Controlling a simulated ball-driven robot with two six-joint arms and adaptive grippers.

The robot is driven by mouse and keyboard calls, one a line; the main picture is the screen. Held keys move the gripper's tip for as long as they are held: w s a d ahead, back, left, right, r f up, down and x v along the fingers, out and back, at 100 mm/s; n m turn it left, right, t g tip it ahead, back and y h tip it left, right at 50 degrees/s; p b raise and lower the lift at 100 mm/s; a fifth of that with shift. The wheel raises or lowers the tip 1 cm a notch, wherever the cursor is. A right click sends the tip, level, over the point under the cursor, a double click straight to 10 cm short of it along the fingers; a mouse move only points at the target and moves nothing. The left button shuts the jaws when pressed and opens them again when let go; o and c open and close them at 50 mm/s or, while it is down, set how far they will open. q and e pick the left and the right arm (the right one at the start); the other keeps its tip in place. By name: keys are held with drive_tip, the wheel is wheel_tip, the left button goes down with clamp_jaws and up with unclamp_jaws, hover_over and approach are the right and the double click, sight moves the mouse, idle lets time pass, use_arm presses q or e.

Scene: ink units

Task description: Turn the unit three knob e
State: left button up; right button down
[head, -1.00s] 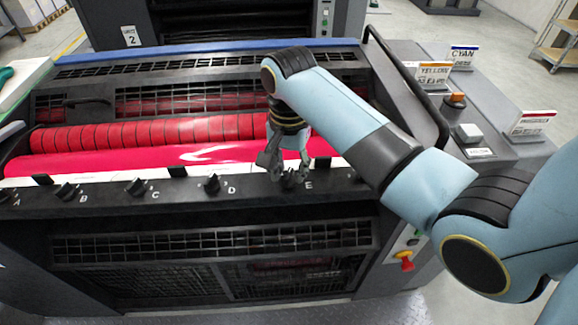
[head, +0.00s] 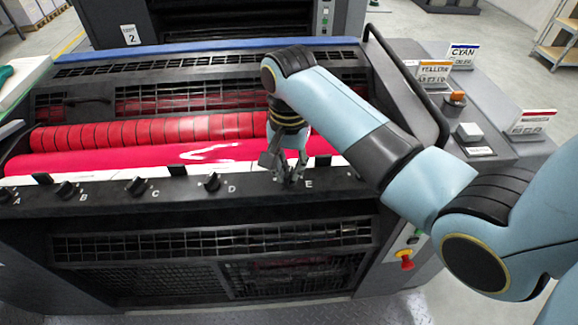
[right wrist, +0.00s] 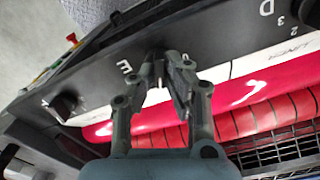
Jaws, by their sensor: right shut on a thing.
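My right gripper (head: 291,181) is over the front ledge of the press, just left of the white letter E. Its fingers are drawn together on a small black knob, knob E, which they mostly hide in the head view. In the right wrist view the fingertips of my right gripper (right wrist: 168,76) close around the dark knob E (right wrist: 156,62), beside the letter E. Which way the knob points is too hidden to tell. My left gripper is not in view.
Knob D (head: 212,182), knob C (head: 136,186) and knob B (head: 66,190) stand along the same ledge to the left. Another black knob (right wrist: 63,105) shows past E. A red roller (head: 150,133) lies behind the ledge. A handrail (head: 410,85) runs along the right side.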

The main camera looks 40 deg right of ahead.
sight(288, 171)
drive_tip(key=n, duration=0.9)
drive_tip(key=shift+w+a, duration=0.1)
drive_tip(key=shift+n, duration=0.3)
idle(0.4)
drive_tip(key=c, duration=1.4)
unclamp_jaws()
wheel_tip(288, 171, up, 8)
drive_tip(key=shift+f, duration=0.2)
